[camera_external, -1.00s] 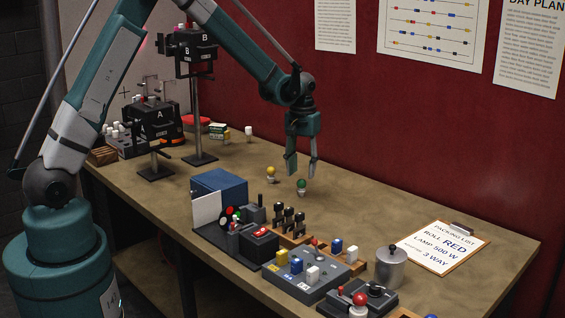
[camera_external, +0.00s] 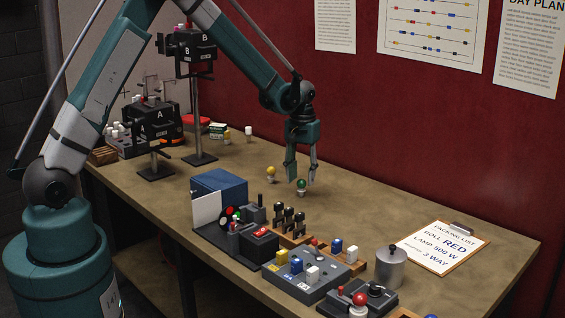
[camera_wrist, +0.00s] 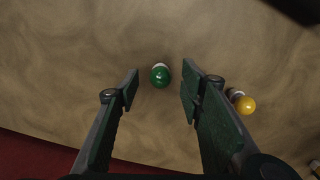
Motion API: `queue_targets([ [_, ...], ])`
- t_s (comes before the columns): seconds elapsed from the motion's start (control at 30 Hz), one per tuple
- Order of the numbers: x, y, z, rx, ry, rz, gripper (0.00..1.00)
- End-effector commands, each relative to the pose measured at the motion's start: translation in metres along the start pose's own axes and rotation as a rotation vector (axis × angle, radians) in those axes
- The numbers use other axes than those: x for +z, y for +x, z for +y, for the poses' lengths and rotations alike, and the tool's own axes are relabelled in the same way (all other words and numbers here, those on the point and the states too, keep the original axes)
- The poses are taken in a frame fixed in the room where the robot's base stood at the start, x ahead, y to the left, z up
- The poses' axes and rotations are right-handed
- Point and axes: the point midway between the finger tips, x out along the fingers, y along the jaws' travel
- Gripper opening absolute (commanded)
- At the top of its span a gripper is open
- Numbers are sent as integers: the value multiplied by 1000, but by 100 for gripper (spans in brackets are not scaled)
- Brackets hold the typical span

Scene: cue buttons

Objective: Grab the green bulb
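The green bulb (camera_external: 301,185) stands on the bench, with a white base and a round green top. In the wrist view the green bulb (camera_wrist: 160,75) lies between and slightly beyond my two open fingertips, touching neither. My gripper (camera_external: 300,178) points down just above the green bulb in the external view. My gripper (camera_wrist: 160,90) is open and empty in the wrist view.
A yellow bulb (camera_external: 271,172) stands close by on the left; in the wrist view the yellow bulb (camera_wrist: 245,104) is just outside the right finger. Lever switches (camera_external: 288,222) and a blue box (camera_external: 219,190) stand nearer the front. A clipboard (camera_external: 443,247) lies to the right.

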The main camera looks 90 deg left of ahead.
Motion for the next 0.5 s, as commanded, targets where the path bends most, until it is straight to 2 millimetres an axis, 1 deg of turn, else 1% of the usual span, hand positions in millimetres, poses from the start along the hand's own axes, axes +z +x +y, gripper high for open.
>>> queue_targets([
  [0.27, 0, 2, 0, 0, 0, 0, 38],
  [0.37, 0, 8, 0, 0, 0, 0, 38],
  [0.5, -2, 19, -1, 0, 0, 0, 38],
])
